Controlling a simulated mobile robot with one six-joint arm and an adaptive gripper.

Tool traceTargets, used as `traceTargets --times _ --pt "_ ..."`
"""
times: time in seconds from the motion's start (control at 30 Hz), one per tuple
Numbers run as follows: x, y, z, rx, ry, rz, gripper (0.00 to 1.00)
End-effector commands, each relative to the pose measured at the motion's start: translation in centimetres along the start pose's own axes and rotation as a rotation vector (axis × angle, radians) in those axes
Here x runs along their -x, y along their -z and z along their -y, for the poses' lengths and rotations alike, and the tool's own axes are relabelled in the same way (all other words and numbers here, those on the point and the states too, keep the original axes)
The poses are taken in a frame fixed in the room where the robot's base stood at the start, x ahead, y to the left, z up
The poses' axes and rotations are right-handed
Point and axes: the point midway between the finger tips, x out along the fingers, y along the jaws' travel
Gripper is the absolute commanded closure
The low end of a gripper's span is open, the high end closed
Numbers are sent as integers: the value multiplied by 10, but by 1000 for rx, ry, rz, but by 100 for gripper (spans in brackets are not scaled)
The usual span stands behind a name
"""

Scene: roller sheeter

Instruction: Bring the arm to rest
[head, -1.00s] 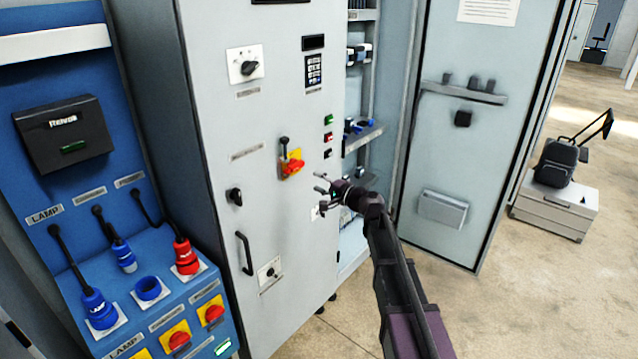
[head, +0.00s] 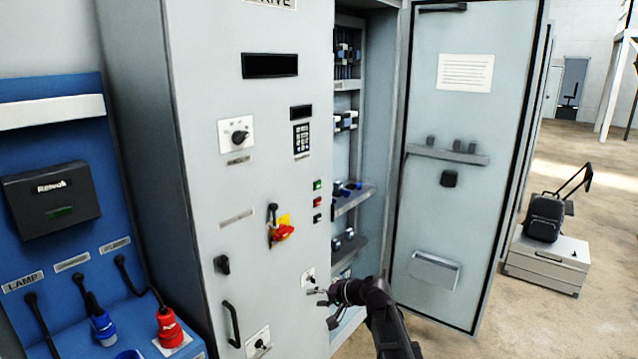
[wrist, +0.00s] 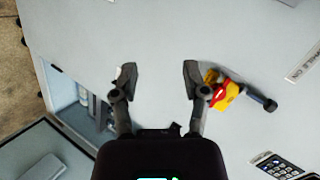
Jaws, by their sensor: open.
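My gripper (head: 322,297) is in front of the grey cabinet's front panel (head: 205,190), low and near its right edge. In the wrist view my gripper (wrist: 155,78) has its two fingers spread apart with nothing between them. My arm reaches in from the bottom of the head view.
The open cabinet door (head: 455,190) stands to the right, with shelves of components (head: 352,200) in the opening. A blue socket panel (head: 60,270) with plugs and cables is at the left. A grey case with a black backpack (head: 543,217) stands on the floor, right.

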Motion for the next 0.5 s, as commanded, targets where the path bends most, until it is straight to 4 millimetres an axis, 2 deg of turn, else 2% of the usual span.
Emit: traceTargets --times 0.03,0.1,0.27,0.5 --pt "8 -16 -11 23 -54 26 41" --pt "17 -32 -28 56 -136 65 41" --pt "44 -68 -66 117 -329 154 41" --pt "98 -115 -121 171 -632 282 41"
